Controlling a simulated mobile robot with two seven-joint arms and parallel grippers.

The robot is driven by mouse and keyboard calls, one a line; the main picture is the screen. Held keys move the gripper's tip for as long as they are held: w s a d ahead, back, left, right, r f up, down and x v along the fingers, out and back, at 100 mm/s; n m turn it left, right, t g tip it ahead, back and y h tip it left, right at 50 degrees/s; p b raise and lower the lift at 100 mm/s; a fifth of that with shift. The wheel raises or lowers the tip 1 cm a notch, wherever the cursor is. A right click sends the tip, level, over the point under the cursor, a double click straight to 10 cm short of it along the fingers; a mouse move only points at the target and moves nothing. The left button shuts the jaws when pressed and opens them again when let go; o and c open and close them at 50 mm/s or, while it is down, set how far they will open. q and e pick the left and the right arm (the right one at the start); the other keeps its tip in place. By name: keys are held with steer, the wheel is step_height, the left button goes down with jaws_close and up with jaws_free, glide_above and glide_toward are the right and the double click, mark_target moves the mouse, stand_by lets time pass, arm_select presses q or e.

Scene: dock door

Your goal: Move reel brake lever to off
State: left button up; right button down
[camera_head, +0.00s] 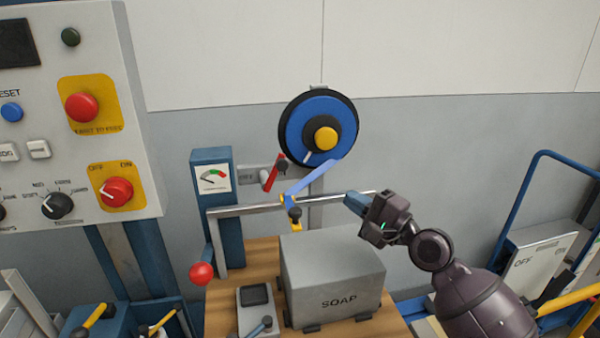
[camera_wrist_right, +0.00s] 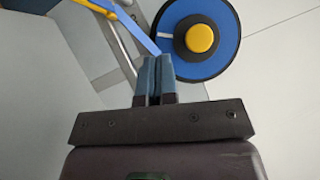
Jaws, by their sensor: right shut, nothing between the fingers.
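A blue reel (camera_head: 307,118) with a yellow hub hangs on the back wall; it also shows in the right wrist view (camera_wrist_right: 222,55). My right gripper (camera_head: 352,202) is shut and empty, right of the lever and below the reel, apart from both. In the wrist view its blue fingertips (camera_wrist_right: 155,62) are together. My left gripper is not in view.
A blue strap (camera_head: 314,177) runs from the reel to a metal rail (camera_head: 240,209). A grey SOAP box (camera_head: 333,277) stands on the wooden bench below my right gripper. A gauge post (camera_head: 212,200) and red ball knob (camera_head: 202,273) are left. A control panel (camera_head: 70,130) fills the far left.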

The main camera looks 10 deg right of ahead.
glide_toward(275, 176)
steer(key=w+d+r, duration=0.3)
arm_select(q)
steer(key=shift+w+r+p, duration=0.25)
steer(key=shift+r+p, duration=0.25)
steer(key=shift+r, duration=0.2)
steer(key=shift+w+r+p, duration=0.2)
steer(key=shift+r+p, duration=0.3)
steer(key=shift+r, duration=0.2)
arm_select(e)
steer(key=shift+w+a+r, duration=0.1)
steer(key=shift+a+r, duration=0.1)
steer(key=shift+a, duration=0.45)
steer(key=shift+w+a+r, duration=0.15)
steer(key=shift+a+r, duration=0.05)
steer(key=shift+a, duration=0.4)
steer(key=shift+w+a+r, duration=0.1)
steer(key=shift+a+r, duration=0.1)
steer(key=shift+a, duration=0.45)
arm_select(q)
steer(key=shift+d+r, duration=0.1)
arm_select(e)
steer(key=shift+w, duration=0.1)
